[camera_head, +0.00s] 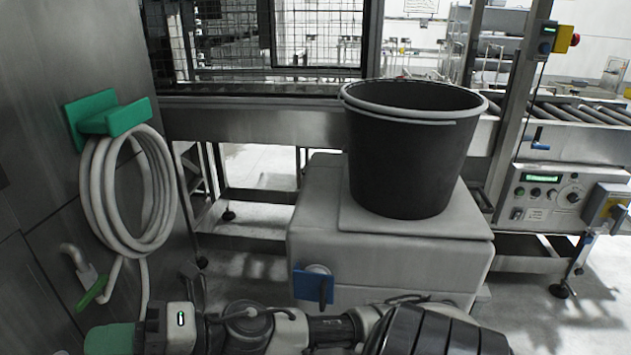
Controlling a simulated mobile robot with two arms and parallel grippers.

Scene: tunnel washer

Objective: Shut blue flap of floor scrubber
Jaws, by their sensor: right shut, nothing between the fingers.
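The floor scrubber appears as a grey-white boxy body (390,255) in the middle of the view. On its front left side a small blue flap (312,287) sits at a round whitish port (318,269). The flap covers the lower part of the port, and the port's upper part shows above it. How far the flap stands off the body is hard to tell. My right gripper (194,268) is at lower left, its narrow fingers shut and empty. It is well to the left of the flap, apart from it. My left gripper is not in view.
A large black bucket (408,160) stands on top of the body. A coiled grey hose (128,195) hangs from a green holder on the steel wall at left. A metal frame and roller conveyor (575,113) stand behind. A control panel (545,195) is at right.

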